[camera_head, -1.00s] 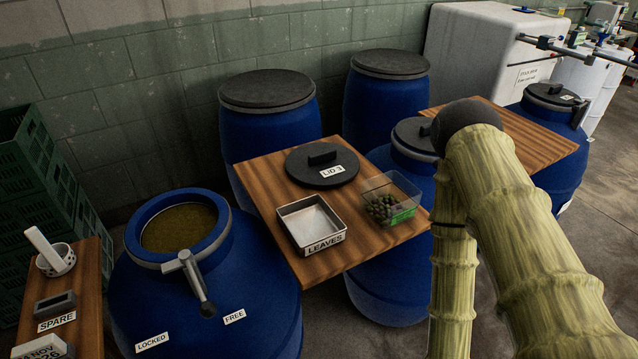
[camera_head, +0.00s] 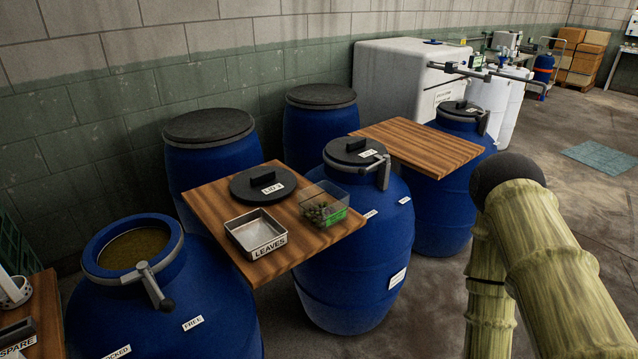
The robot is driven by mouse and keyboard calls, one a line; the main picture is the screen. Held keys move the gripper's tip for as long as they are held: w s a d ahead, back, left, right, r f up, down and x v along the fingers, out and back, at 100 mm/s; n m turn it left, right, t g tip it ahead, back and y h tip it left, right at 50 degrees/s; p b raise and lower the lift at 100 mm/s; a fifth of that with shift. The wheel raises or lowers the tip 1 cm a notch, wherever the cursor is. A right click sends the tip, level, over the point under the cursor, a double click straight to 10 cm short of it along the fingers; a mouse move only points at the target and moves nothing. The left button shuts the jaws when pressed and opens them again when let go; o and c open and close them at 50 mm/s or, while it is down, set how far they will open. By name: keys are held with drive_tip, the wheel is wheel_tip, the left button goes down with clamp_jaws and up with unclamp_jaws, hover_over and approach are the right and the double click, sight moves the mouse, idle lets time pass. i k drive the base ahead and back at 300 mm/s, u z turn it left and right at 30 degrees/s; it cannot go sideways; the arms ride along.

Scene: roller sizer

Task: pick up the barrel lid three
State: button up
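The barrel lid three (camera_head: 263,185) is a dark round lid with a raised block handle and a white label. It lies flat on a wooden board (camera_head: 205,200) between two blue barrels, behind a metal tray. The open blue barrel (camera_head: 190,300) stands at the lower left, with brownish contents and a lever clamp on its rim. My arm, with a bamboo-like surface, shows at the right, well apart from the lid. My gripper is not in view.
On the same board are a metal tray (camera_head: 257,236) marked LEAVES and a clear box (camera_head: 325,203) of olive-like items. A lidded barrel (camera_head: 355,240) stands just right. Another wooden board (camera_head: 418,145) is bare. Open floor (camera_head: 560,215) lies at the right.

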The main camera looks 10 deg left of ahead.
sight(259, 185)
drive_tip(key=z, duration=1.05)
drive_tip(key=i, duration=0.8)
drive_tip(key=u, duration=1.9)
